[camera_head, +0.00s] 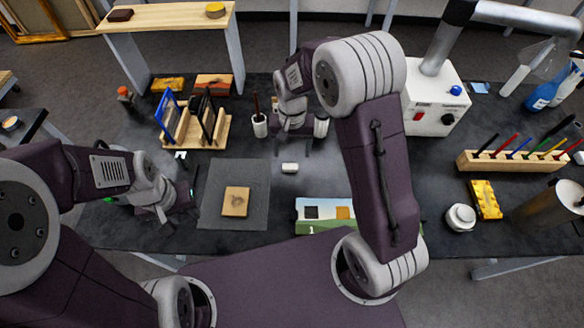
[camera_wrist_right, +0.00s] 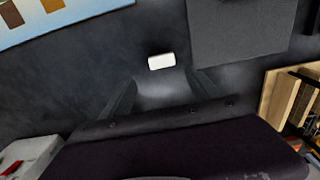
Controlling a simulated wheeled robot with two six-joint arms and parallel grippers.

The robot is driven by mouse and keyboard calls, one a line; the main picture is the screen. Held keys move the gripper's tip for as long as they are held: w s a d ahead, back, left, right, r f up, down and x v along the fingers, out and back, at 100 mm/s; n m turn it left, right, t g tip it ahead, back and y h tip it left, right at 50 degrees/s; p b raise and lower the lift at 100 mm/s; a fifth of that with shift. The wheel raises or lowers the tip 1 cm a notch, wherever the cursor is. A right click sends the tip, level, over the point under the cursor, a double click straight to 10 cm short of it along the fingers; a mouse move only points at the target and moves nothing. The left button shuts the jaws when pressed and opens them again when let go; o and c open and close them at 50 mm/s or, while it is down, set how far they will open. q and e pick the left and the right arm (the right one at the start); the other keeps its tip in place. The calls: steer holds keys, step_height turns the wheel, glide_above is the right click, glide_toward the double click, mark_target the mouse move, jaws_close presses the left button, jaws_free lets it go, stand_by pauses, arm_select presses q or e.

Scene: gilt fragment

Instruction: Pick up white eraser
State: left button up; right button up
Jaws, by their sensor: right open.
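The white eraser (camera_head: 289,168) lies on the dark table, just right of the grey mat, in the head view. It also shows in the right wrist view (camera_wrist_right: 161,62) as a small white block, just beyond the gap between the fingers. My right gripper (camera_wrist_right: 160,88) is open and empty. In the head view the right gripper (camera_head: 292,134) is behind the eraser, apart from it and partly hidden by its own wrist. My left gripper (camera_head: 176,204) is low over the table, left of the grey mat; its finger opening is not clear.
The grey mat (camera_head: 262,181) bears a tan square piece (camera_head: 235,201). A wooden rack (camera_head: 212,130) with frames stands behind it. A white cup (camera_head: 260,126) is near the right gripper. The table around the eraser is clear.

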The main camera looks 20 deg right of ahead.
mark_target(290, 164)
steer(key=f, duration=0.6)
steer(key=shift+a+f, duration=0.2)
steer(key=shift+a, duration=0.1)
jaws_close()
steer(key=shift+w+r, duration=0.1)
steer(key=shift+r, duration=0.6)
step_height(290, 164, up, 3)
steer(key=s+d+r, duration=0.6)
steer(key=s+d, duration=0.2)
steer(key=shift+s+r+b, duration=0.3)
steer(key=shift+s+r, duration=0.05)
steer(key=shift+r, duration=0.05)
